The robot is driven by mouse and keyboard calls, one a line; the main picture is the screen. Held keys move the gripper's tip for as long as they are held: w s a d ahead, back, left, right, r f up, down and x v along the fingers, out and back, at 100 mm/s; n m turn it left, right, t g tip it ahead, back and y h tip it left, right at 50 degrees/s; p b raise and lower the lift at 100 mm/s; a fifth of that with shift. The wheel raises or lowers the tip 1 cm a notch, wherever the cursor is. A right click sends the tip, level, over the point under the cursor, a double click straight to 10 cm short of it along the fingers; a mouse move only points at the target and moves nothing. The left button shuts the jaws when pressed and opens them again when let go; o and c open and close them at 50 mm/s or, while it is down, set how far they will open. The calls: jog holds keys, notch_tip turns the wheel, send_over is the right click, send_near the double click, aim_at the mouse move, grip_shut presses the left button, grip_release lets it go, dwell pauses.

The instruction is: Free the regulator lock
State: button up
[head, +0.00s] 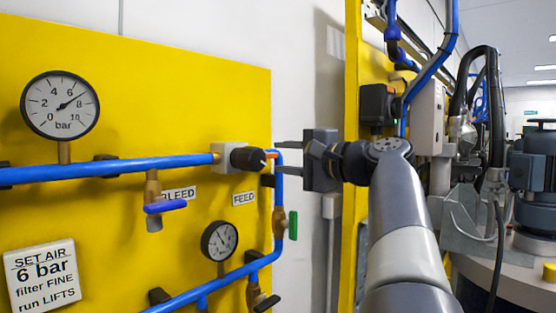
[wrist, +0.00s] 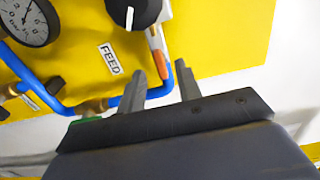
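The regulator is a pale block (head: 229,158) with a black knob (head: 247,159) on the yellow panel's blue upper pipe. The knob has a white mark and shows at the top of the wrist view (wrist: 131,10). A small orange-red tab, apparently the lock, sits beside the knob (head: 271,154); in the wrist view it is a slanted orange strip (wrist: 157,44). My gripper (head: 279,157) is open and empty, its fingers pointing at the knob from the right. In the wrist view my gripper (wrist: 161,68) has its fingertips just below the strip; contact cannot be told.
A large gauge (head: 60,105) points between 6 and 8. Below the pipe are a blue-handled bleed valve (head: 165,206), a green-handled feed valve (head: 292,225) and a small gauge (head: 219,241). A "SET AIR 6 bar" sign (head: 41,275) is at lower left.

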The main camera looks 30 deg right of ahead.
jog(key=b+v, duration=0.1)
jog(key=v, duration=0.7)
dwell(2.0)
